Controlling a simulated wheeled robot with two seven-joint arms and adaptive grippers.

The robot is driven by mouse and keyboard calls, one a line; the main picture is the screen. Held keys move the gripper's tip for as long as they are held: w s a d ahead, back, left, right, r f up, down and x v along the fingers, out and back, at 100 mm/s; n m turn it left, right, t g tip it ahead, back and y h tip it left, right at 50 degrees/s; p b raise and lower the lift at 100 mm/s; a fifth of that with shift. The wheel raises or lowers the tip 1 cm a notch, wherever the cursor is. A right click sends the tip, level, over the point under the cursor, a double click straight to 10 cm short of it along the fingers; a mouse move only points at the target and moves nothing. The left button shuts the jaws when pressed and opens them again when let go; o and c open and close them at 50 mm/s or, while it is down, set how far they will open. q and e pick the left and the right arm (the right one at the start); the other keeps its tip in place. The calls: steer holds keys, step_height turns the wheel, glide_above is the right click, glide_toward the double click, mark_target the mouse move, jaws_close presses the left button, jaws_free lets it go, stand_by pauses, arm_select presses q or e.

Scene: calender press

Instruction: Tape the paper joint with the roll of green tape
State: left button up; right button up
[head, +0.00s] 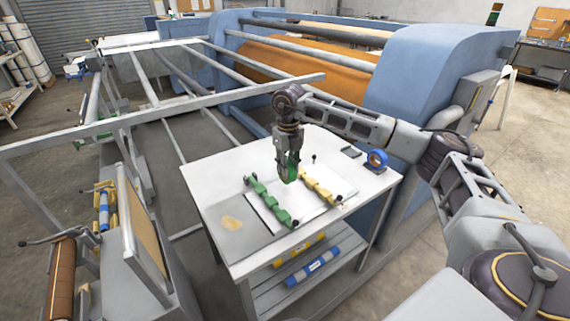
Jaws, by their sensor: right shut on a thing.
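My right gripper (289,160) is over the white table (215,190), pointing down. It is shut on the roll of green tape (291,170), whose green rim shows between and below the fingers. The roll appears just above the white paper (283,205); I cannot tell whether it touches. A green clamp bar (270,202) lies along the paper's left side and a yellow clamp bar (321,187) along its right side. The joint line in the paper is too faint to make out. My left gripper is not in view.
A blue roll in a holder (376,161) stands at the table's right corner, beside a small dark item (350,152). A pale rail (200,103) crosses behind the table, before the blue press (425,60).

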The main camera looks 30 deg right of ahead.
mark_target(294, 176)
steer(key=shift+s+d, duration=0.15)
steer(key=shift+s, duration=1.4)
steer(key=shift+s+f+b, duration=0.6)
steer(key=shift+s+f, duration=0.1)
steer(key=shift+s, duration=0.25)
steer(key=shift+f+b, duration=0.35)
steer(key=shift+f, duration=0.5)
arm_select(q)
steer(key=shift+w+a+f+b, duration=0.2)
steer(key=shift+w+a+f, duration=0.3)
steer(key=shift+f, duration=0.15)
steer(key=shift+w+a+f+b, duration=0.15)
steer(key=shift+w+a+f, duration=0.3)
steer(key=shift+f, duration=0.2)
arm_select(e)
steer(key=shift+f, duration=0.2)
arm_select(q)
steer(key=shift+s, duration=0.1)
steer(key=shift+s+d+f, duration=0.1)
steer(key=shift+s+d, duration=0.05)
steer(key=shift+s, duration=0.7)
